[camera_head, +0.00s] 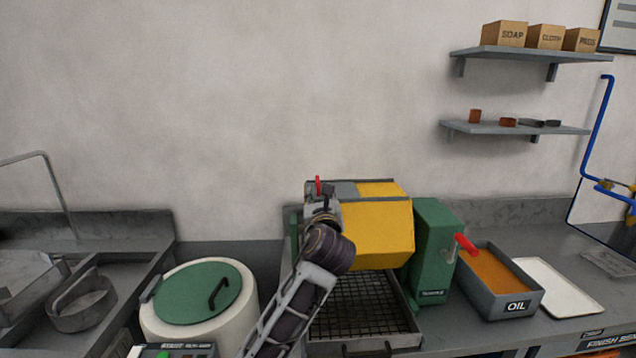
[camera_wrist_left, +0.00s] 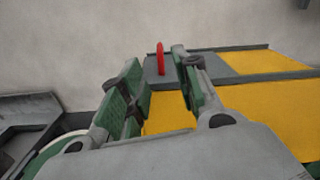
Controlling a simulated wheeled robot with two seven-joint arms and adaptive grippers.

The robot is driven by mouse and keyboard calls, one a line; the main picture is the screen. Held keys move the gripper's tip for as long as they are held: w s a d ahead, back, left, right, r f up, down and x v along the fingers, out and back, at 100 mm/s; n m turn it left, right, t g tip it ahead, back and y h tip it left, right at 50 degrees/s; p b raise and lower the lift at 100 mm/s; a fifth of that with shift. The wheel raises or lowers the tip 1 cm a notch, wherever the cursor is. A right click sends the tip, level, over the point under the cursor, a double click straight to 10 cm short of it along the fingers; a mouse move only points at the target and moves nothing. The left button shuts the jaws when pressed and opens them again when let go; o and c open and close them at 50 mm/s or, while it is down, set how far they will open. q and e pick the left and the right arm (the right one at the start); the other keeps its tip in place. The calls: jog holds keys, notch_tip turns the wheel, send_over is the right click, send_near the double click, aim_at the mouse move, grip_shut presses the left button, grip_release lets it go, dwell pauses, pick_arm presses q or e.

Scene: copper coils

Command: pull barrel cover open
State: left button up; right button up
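The yellow barrel (camera_head: 378,235) lies in a green machine frame at the middle of the bench. A grey panel, apparently its cover (camera_head: 345,189), is on its upper left part. A red upright handle (camera_head: 318,182) stands at that panel. The handle also shows in the left wrist view (camera_wrist_left: 161,60), beyond and between the fingertips. My left gripper (camera_head: 322,205) is in front of the barrel's left end and hides part of it. In the wrist view its green-padded fingers (camera_wrist_left: 158,88) are apart, with nothing visibly held. Whether they touch the panel is unclear. My right gripper is out of view.
A green housing (camera_head: 436,250) with a red crank handle (camera_head: 465,244) stands right of the barrel. A mesh tray (camera_head: 405,335) lies below it. A drum with a green lid (camera_head: 197,292) stands left. An oil tray (camera_head: 514,305) sits right. The wall above the barrel is clear.

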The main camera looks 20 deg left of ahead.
aim_at(318, 184)
pick_arm(q)
jog(key=shift+p+x, duration=0.55)
jog(key=shift+x, duration=5.2)
jog(key=shift+f, duration=0.1)
jog(key=c, duration=0.7)
grip_shut()
jog(key=shift+f, duration=0.1)
